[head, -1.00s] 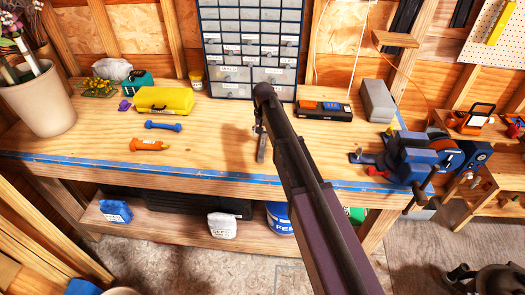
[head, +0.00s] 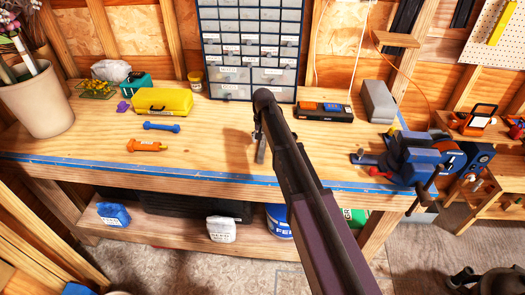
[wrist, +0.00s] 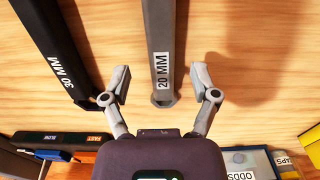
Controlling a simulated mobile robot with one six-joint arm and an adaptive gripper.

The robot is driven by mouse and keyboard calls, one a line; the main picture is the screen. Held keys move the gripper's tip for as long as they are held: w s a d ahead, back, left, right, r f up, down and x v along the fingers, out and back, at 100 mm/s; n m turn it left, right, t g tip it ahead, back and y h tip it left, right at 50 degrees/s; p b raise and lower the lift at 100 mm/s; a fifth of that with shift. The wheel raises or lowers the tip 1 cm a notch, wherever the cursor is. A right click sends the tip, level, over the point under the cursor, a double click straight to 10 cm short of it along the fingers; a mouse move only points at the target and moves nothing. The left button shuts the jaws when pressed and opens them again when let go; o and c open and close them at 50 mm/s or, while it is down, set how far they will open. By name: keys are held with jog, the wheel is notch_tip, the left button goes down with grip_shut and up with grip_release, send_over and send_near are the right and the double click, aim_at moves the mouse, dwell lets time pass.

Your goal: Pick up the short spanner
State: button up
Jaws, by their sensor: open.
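In the wrist view a flat grey bar labelled 20 MM (wrist: 161,45) lies on the wooden bench between the open fingers of my gripper (wrist: 161,84). Neither finger touches it, and its upper end runs out of the picture. A darker bar labelled 30 MM (wrist: 58,55) lies to the left, outside the fingers. I cannot tell from its shape which is the short spanner. In the head view my gripper (head: 258,132) is over the bench middle, partly hidden by my arm, with a grey bar (head: 261,152) just below it.
A blue double-ended tool (head: 162,127), an orange tool (head: 147,145) and a yellow case (head: 162,101) lie at the left. A drawer cabinet (head: 250,40) stands behind. An orange-black box (head: 324,110) and a blue vise (head: 412,155) are at the right.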

aim_at(263, 144)
jog(key=shift+a+f+b, duration=0.1)
jog(key=shift+f+b, duration=1.15)
jog(key=shift+f, duration=0.3)
grip_shut()
